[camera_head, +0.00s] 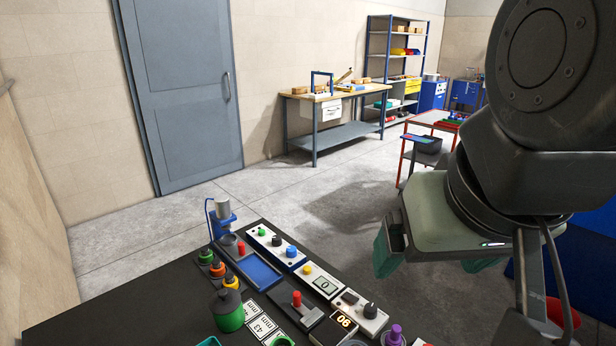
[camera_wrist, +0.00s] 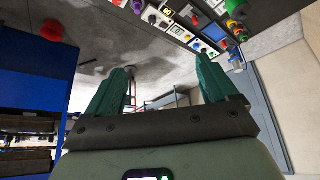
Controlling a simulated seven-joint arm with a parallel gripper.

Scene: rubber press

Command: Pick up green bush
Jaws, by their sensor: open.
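A small green bush with a dark top (camera_head: 207,256) stands at the left end of a row on the black table, beside orange and yellow ones. A larger green cylinder with a black top (camera_head: 228,312) stands nearer the front. I cannot tell for certain which of these the task names. My gripper (camera_head: 432,262) is open and empty, up and to the right of the table items. Its two green fingers are spread apart in the wrist view (camera_wrist: 163,63), with nothing between them.
A blue press (camera_head: 222,216) stands at the table's back edge. Control boxes with buttons and a red lever (camera_head: 297,299) fill the table's middle. A workbench (camera_head: 335,100), shelves and a red-framed cart (camera_head: 425,145) stand farther back. Open floor lies beyond the table.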

